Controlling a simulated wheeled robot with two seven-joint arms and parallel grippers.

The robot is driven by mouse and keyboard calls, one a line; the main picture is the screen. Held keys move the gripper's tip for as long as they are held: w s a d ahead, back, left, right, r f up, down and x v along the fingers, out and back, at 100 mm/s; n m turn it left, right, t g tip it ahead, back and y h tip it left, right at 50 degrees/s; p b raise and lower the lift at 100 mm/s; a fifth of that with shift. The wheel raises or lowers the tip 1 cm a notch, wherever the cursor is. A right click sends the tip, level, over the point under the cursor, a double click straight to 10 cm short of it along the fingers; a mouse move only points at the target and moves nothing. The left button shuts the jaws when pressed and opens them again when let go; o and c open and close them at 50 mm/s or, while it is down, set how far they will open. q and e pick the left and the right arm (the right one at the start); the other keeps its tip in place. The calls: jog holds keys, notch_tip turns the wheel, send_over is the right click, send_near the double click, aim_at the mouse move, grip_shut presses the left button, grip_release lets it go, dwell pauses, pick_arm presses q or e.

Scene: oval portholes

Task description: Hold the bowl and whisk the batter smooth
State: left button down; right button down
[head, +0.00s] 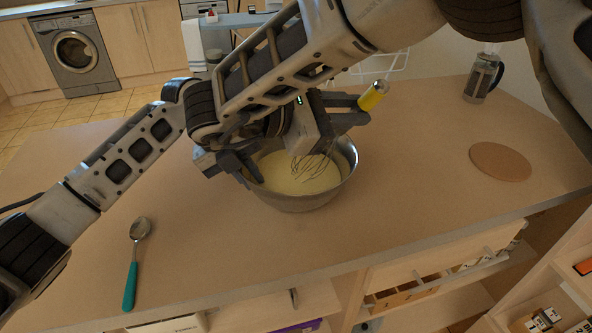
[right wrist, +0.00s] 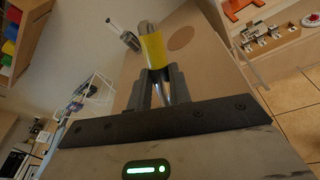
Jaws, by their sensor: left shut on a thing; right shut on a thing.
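A metal bowl (head: 310,202) stands on the counter with pale yellow batter (head: 275,175) in it. My left gripper (head: 250,172) is shut on the bowl's left rim, and my arm hides part of that rim. The whisk (head: 372,96) has a yellow-banded handle, and its wire loops are down in the bowl at the batter. My right gripper (head: 350,112) is shut on the whisk's handle above the bowl. In the right wrist view the whisk handle (right wrist: 154,50) stands between the fingers (right wrist: 163,85). The whisk is tilted.
A spoon with a teal handle (head: 130,285) lies on the counter at the left. A round brown board (head: 500,162) and a French press (head: 483,78) are at the right. A white wire rack (head: 390,65) is behind the bowl. Counter (head: 400,200) right of the bowl is clear.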

pick_arm(q)
jog(key=shift+f, duration=0.1)
pick_arm(e)
jog(key=shift+s+a, duration=0.1)
jog(key=shift+a, duration=0.35)
jog(key=s+d+r, duration=0.2)
jog(key=r, duration=0.3)
jog(key=s+d+r, duration=0.1)
jog(key=s+r, duration=0.1)
jog(key=r, duration=0.3)
jog(key=shift+s+d+r, duration=0.2)
jog(key=shift+d+r, duration=0.15)
jog(key=shift+d, duration=0.05)
dwell(0.7)
jog(key=shift+r, duration=2)
pick_arm(q)
jog(key=c, duration=1.4)
grip_release()
jog(key=shift+o, duration=0.2)
